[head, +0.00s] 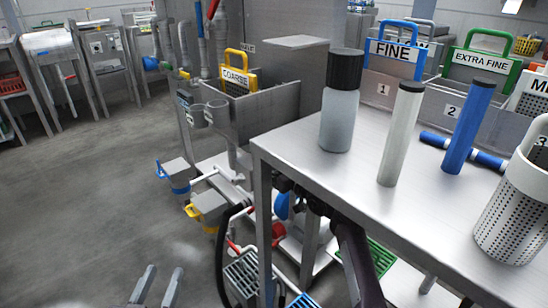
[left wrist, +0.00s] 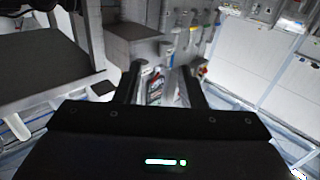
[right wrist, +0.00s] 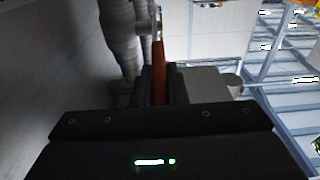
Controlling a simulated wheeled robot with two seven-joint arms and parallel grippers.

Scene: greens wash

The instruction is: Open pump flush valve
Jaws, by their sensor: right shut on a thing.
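My right gripper (right wrist: 159,72) is shut on a red-orange lever (right wrist: 158,58) in the right wrist view. The lever rises between the fingers beside a grey ribbed pipe or hose. I cannot tell from the picture how far the valve is turned. In the head view my right arm (head: 352,250) reaches under the steel table, and its gripper is hidden there. A red part (head: 278,231) shows below the table edge; I cannot tell whether it is the held lever. My left gripper (head: 164,270) is open and empty over the floor. It also shows in the left wrist view (left wrist: 160,75).
The steel table (head: 290,150) carries a black-capped bottle (head: 340,115), a white cylinder (head: 398,140), blue cylinders (head: 467,130) and a perforated white basket (head: 510,220). Blue (head: 176,172) and yellow (head: 207,207) valve boxes stand left of it. The floor (head: 90,190) at left is clear.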

